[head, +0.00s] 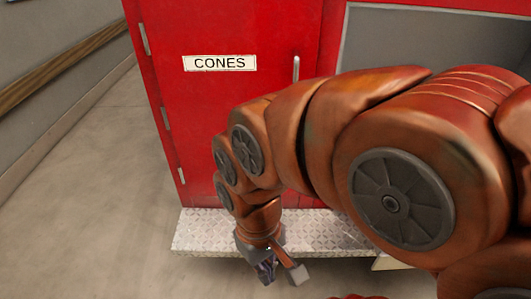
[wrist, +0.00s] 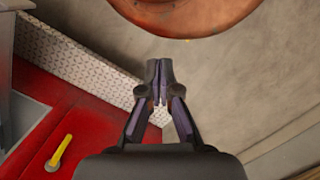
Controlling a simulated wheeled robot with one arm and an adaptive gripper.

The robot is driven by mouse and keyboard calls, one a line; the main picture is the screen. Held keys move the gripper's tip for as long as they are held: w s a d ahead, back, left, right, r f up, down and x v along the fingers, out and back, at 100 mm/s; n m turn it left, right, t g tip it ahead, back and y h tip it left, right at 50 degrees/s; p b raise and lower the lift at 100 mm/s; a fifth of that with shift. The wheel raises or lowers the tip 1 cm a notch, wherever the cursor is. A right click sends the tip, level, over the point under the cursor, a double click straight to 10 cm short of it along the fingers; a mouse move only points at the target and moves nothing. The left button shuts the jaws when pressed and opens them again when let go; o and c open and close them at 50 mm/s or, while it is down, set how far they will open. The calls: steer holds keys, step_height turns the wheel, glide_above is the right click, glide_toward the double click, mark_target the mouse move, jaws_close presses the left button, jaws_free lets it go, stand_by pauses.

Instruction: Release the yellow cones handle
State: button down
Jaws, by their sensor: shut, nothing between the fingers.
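A red cabinet door (head: 230,110) with a white CONES label (head: 219,63) stands shut in the head view. A pale upright handle (head: 296,68) is near its right edge. In the wrist view a yellow handle (wrist: 59,152) lies on a red surface (wrist: 35,125) at lower left. I cannot tell whether these are the same handle. My gripper (head: 267,271) hangs low in front of the step in the head view, well below the pale handle. In the wrist view my gripper (wrist: 158,72) is shut and empty, apart from the yellow handle.
A diamond-plate step (head: 205,233) runs along the bottom of the cabinet. A grey panel (head: 420,35) is to the right of the door. Bare concrete floor (head: 80,220) is open on the left, beside a wall with a wooden rail (head: 60,65).

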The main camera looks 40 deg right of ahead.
stand_by(0.3)
steer(key=w+r+m+y+b, duration=0.25)
steer(key=w+m, duration=0.35)
steer(key=w, duration=0.8)
steer(key=w+d+m+t+y+b, duration=0.2)
steer(key=w+d+m+t+y, duration=0.25)
steer(key=w+d+m, duration=0.85)
steer(key=s+d+f+m+t, duration=0.1)
steer(key=d+f+m, duration=0.2)
steer(key=d, duration=0.7)
steer(key=s+d+f+m+t+b, duration=0.1)
steer(key=s+d+f+m, duration=0.1)
steer(key=d, duration=0.9)
steer(key=s+d+f+m+t+h+b, duration=0.1)
steer(key=s+d+f+m+t, duration=0.1)
steer(key=d, duration=0.9)
step_height(320, 180, down, 3)
steer(key=shift+r+m, duration=0.15)
steer(key=shift+m, duration=0.75)
